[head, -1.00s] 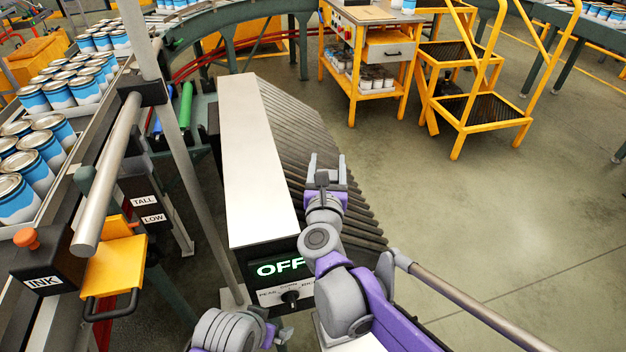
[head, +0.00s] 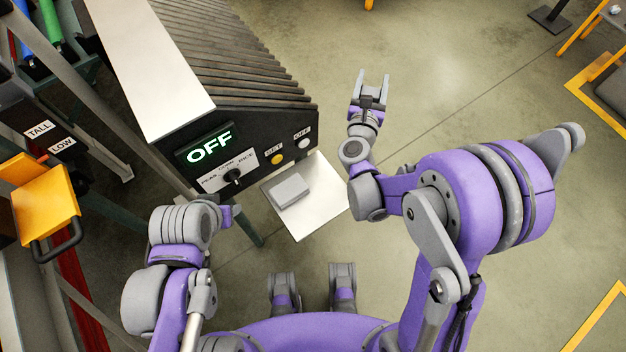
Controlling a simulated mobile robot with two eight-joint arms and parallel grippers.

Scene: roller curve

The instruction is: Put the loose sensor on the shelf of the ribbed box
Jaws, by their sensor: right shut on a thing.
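The ribbed box (head: 240,60) has a white top panel, dark ribs and a black front with a green OFF display, a selector knob and two buttons. Its white shelf (head: 323,205) juts out below the front. A light grey block (head: 288,190) lies on the shelf. My right gripper (head: 372,84) is to the right of the box and beyond the shelf, shut on a small dark thing (head: 369,101) low between its fingers. I cannot make out whether that is the loose sensor. My left arm is bent at the lower left; its gripper's fingers cannot be made out.
A yellow bracket with a black handle (head: 45,200) and a post with TALL and LOW labels (head: 50,138) stand at the left. Blue and green rollers (head: 48,22) are at the upper left.

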